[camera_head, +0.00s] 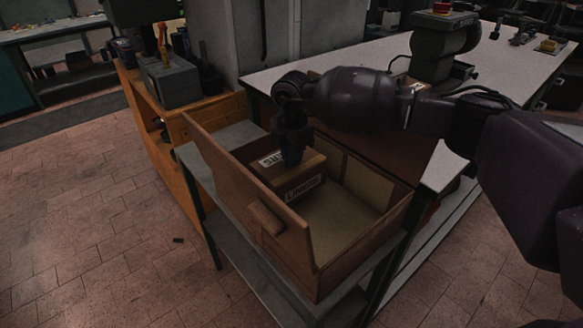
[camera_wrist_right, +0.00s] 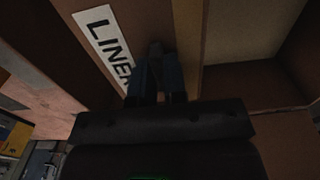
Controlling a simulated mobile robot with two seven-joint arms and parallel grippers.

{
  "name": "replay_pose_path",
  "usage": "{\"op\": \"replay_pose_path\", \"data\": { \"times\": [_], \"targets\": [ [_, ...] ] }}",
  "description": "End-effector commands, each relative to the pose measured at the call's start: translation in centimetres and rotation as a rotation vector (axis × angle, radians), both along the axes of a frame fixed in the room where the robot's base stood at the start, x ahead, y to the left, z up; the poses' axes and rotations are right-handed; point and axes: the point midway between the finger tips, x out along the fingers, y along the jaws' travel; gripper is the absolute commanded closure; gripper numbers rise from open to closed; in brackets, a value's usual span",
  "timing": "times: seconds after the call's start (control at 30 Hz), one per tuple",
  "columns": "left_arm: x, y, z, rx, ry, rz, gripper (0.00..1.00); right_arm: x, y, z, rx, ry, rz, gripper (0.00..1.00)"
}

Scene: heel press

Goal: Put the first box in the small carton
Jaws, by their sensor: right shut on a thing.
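A brown box (camera_head: 308,187) with white printed labels sits inside the open brown carton (camera_head: 332,262), towards its left side. One label begins "LINE". My right gripper (camera_head: 291,160) reaches down onto the box from above and is shut on it. In the right wrist view the gripper fingers (camera_wrist_right: 156,75) lie against the box face beside the "LINE" label (camera_wrist_right: 106,42). I cannot tell whether the box touches the carton's floor. My left gripper is not in view.
The carton stands on a grey bench shelf (camera_head: 225,140) with its right part empty. A white worktable (camera_head: 300,72) lies behind. An orange cabinet (camera_head: 158,125) with a grey toolbox (camera_head: 170,80) is at left. The tiled floor at left is mostly clear.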

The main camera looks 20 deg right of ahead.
Motion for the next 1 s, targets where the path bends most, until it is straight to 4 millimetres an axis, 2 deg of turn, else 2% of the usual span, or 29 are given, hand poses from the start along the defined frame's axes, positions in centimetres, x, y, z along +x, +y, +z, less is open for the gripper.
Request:
{"op": "replay_pose_path", "data": {
  "times": [0.1,0.23,0.7,0.73,0.87,0.9,1.0],
  "targets": [
    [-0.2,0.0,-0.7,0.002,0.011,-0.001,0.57,0.0,0.0,-2.3,0.001,0.004,0.0,1.0],
    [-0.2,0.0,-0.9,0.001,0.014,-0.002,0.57,0.0,0.1,-3.8,0.001,0.003,0.001,1.0],
    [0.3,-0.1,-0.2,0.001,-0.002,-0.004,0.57,0.0,0.0,-4.2,0.0,-0.001,0.0,1.0],
    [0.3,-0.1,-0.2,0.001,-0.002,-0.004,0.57,0.0,0.0,-4.4,0.0,0.001,0.0,0.86],
    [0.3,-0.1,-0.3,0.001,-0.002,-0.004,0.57,0.0,0.0,-4.4,0.0,0.001,0.0,0.66],
    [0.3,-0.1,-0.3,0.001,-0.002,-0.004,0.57,0.0,0.0,-4.4,0.0,0.001,0.0,0.62],
    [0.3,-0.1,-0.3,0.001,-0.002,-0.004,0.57,0.0,0.0,-4.4,0.0,0.001,0.0,0.62]
  ]
}}
